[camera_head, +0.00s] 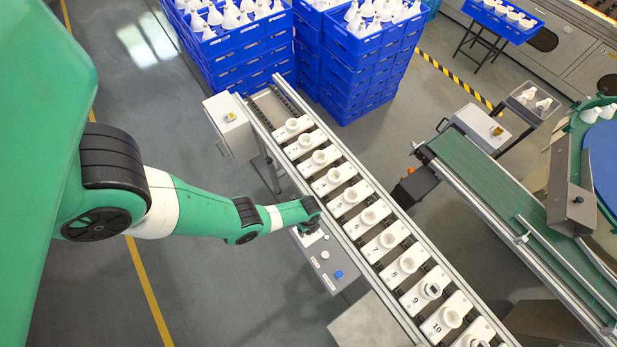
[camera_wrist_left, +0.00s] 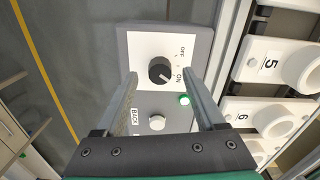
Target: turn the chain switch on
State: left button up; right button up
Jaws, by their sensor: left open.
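The chain switch (camera_wrist_left: 161,70) is a round black knob on a white plate, with OFF and ON printed beside it. Its pointer seems to be towards ON, but the mark is small. A green lamp (camera_wrist_left: 184,99) beside it looks lit. My left gripper (camera_wrist_left: 160,80) is open, with a finger on either side of the knob and clear gaps; I cannot tell its height above the knob. In the head view my left gripper (camera_head: 311,228) is over the upper end of the control panel (camera_head: 312,268), and the arm hides the knob. My right gripper is not in view.
A white button (camera_wrist_left: 157,122) by the label BACK sits below the knob. A blue button (camera_head: 339,275) is at the panel's lower end. A conveyor (camera_head: 343,234) with numbered white socket carriers runs close along the panel's right side. Blue crates (camera_head: 235,62) stand behind. Floor on the left is clear.

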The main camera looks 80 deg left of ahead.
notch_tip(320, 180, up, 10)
jog(key=p, duration=0.9)
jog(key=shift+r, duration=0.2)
